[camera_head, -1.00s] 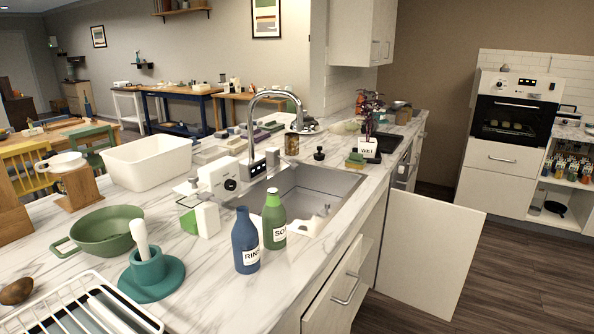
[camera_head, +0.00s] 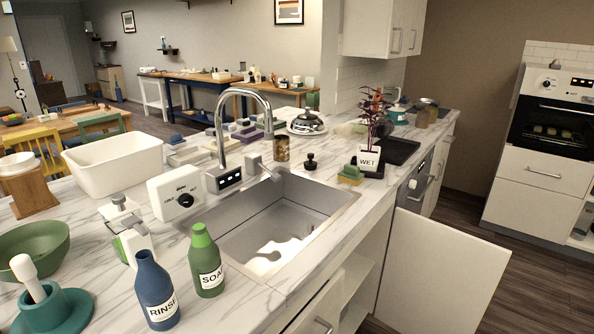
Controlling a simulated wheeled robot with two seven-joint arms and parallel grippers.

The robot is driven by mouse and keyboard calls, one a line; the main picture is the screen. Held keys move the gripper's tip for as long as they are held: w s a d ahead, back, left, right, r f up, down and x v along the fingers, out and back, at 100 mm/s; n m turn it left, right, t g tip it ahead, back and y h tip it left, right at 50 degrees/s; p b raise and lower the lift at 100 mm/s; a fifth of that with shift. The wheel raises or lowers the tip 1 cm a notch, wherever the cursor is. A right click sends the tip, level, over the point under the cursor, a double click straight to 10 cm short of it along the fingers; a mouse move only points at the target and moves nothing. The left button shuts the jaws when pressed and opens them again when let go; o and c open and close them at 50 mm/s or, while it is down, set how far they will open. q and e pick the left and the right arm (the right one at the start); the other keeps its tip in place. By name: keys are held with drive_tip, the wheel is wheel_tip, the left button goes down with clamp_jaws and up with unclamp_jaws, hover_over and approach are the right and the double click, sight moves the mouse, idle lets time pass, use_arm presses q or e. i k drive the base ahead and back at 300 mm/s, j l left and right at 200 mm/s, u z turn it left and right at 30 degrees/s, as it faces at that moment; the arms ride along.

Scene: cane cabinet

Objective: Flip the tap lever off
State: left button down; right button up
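The chrome tap (camera_head: 221,128) stands on the counter at the back edge of the sink (camera_head: 326,200), its tall curved spout reaching over the basin. A small display shows on its base (camera_head: 229,179). A short grey lever-like part (camera_head: 255,164) sticks out beside the base, to its right. I cannot tell clearly which way it is set. No running water is clearly visible under the spout; a bright patch lies on the sink floor. Neither of my grippers is in view.
A blue RINSE bottle (camera_head: 156,292) and a green SOAP bottle (camera_head: 206,263) stand at the sink's near left. A white box with a dial (camera_head: 175,194) stands left of the tap. An open cabinet door (camera_head: 440,270) juts out from the counter front at right.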

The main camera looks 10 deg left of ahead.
sight(275, 176)
drive_tip(key=i+l, duration=0.75)
drive_tip(key=l, duration=0.2)
